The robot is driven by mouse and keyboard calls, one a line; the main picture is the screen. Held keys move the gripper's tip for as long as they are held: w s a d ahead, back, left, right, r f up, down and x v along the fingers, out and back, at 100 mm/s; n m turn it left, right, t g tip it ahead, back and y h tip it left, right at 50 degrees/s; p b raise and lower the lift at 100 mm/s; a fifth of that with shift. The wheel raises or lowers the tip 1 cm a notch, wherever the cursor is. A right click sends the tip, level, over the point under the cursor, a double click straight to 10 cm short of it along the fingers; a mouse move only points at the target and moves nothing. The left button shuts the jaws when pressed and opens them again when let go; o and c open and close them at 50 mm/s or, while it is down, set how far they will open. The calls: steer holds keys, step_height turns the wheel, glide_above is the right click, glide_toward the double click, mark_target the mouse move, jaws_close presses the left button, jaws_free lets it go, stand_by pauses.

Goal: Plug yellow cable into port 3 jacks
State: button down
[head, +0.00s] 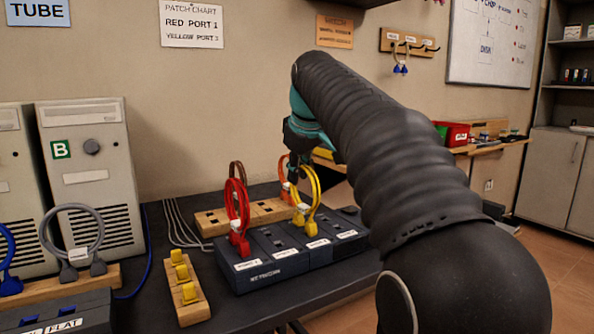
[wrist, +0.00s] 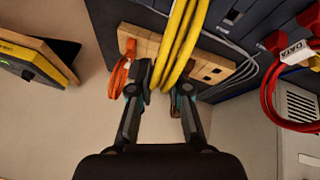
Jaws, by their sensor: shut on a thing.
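The yellow cable (head: 318,192) is a loop with yellow plugs (head: 311,228) at its lower end and a white tag. It stands over the dark port box (head: 268,274), around the third position. I cannot tell whether its plugs are seated or just above the jacks. My gripper (head: 302,158) is at the loop's top, partly hidden by my arm. In the wrist view, my gripper (wrist: 162,95) has the yellow cable strands (wrist: 178,40) between its fingers. The labels on the box front are too small to read surely.
A red cable (head: 231,200) stands in the box's left port. An orange cable (head: 285,172) and a brown one are at the wooden rack (head: 212,222) behind. A wooden block with yellow pieces (head: 182,276) lies left. The wall chart (head: 191,23) reads yellow port 3.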

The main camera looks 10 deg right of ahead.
steer(key=shift+c, duration=2)
jaws_free()
steer(key=shift+r, duration=0.1)
steer(key=v, duration=0.7)
steer(key=shift+s+r, duration=0.1)
steer(key=shift+s, duration=0.05)
